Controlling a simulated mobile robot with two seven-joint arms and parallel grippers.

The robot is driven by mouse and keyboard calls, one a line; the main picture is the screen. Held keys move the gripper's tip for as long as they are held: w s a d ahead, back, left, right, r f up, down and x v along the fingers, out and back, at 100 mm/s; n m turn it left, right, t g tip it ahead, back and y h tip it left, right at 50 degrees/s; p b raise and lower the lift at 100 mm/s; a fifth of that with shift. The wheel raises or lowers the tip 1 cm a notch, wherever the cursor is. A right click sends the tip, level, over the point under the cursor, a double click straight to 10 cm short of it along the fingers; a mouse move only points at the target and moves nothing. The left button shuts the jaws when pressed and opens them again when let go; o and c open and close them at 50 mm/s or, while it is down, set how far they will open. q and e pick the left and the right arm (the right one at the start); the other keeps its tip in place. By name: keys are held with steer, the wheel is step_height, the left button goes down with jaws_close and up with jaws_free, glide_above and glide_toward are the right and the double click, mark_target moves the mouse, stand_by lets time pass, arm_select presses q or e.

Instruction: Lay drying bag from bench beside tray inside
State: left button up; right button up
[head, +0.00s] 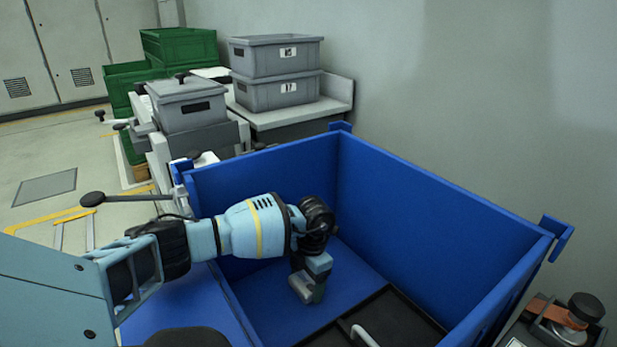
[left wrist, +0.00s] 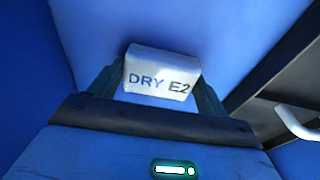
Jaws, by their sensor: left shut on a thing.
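My left gripper (head: 309,288) reaches down into the blue bin (head: 265,163), over its bare blue floor. It is shut on the white drying bag (left wrist: 160,74), marked "DRY E2", which shows between the two fingers in the left wrist view. In the head view I cannot clearly make out the bag behind the gripper. The black tray (head: 392,318) lies in the bin to the right of the gripper. It has a pale handle (head: 364,336), also seen at the right in the left wrist view (left wrist: 296,124). My right gripper is not in view.
The bin's walls rise around my left arm, with corner brackets (head: 557,238) on the rim. A bench corner with a black-knobbed device (head: 584,308) stands at lower right. Grey boxes (head: 277,56) and green crates (head: 178,48) are stacked behind. Blue floor left of the tray is clear.

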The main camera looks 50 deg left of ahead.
arm_select(q)
steer(key=shift+r, duration=0.1)
steer(key=o, duration=1)
steer(key=shift+f, duration=0.2)
steer(key=shift+r, duration=0.15)
